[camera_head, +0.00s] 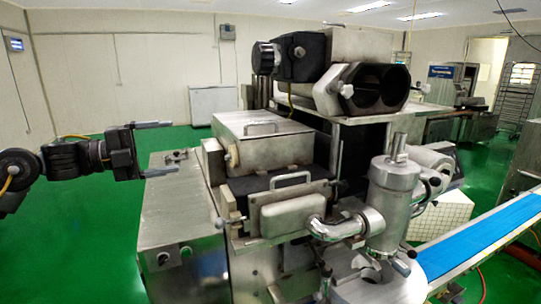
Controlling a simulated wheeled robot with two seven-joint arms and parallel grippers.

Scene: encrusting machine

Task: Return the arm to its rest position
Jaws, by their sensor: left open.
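My left arm comes in from the left edge, stretched level above the green floor. My left gripper (157,149) is open and empty, with its two grey fingers spread apart, one above the other. It points right, toward the encrusting machine (262,152). The lower finger shows in front of the far left corner of the machine's steel side cabinet (180,225); I cannot tell whether they touch. My right gripper is not in view.
The machine fills the middle, with a black-mouthed hopper (380,88) on top and a steel cylinder (393,200) at the front. A blue conveyor belt (480,240) runs off to the right. Green floor (70,245) lies open at the left.

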